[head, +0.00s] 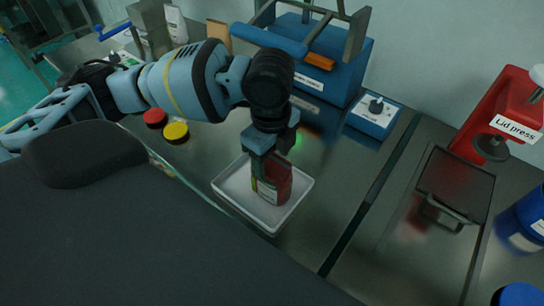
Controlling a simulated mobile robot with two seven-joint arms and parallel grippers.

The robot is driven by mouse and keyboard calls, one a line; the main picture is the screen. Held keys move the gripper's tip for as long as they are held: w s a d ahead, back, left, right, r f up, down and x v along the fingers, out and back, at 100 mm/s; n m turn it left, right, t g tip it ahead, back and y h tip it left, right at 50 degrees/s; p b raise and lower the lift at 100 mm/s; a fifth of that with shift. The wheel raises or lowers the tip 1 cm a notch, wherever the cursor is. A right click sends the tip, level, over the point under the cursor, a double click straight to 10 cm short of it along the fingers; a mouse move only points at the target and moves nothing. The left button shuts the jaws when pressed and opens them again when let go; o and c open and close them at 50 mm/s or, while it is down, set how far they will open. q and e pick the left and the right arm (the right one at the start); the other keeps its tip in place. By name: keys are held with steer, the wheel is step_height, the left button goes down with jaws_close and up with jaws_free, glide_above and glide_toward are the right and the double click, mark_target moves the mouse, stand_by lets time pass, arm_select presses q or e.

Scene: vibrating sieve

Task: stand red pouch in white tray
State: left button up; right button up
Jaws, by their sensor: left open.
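The red pouch (276,187) stands roughly upright inside the white tray (233,203), which lies on the dark counter. The pouch has a pale label low on its front. My left gripper (268,163) points down directly over the pouch, and its fingers are at the pouch's upper part. The jaws are open, with the pouch top between or just beside them; I cannot tell whether they touch. The gripper hides part of the pouch's top. My right gripper is not in view.
A blue machine (328,71) and a blue switch box (373,115) stand behind the tray. Red (155,117) and yellow (176,132) lids lie at left. The red lid press (500,110) and a dark handled tray (455,190) are at right.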

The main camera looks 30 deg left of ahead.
arm_select(q)
step_height(320, 180, up, 10)
steer(key=shift+s+r+p, duration=0.1)
steer(key=shift+r+p, duration=0.1)
steer(key=shift+p, duration=0.6)
steer(key=shift+r, duration=0.5)
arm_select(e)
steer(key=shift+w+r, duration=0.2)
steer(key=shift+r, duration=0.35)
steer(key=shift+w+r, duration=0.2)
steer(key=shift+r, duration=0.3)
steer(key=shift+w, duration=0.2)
arm_select(q)
steer(key=shift+s+f, duration=0.1)
steer(key=shift+f, duration=0.05)
steer(key=shift+c, duration=0.3)
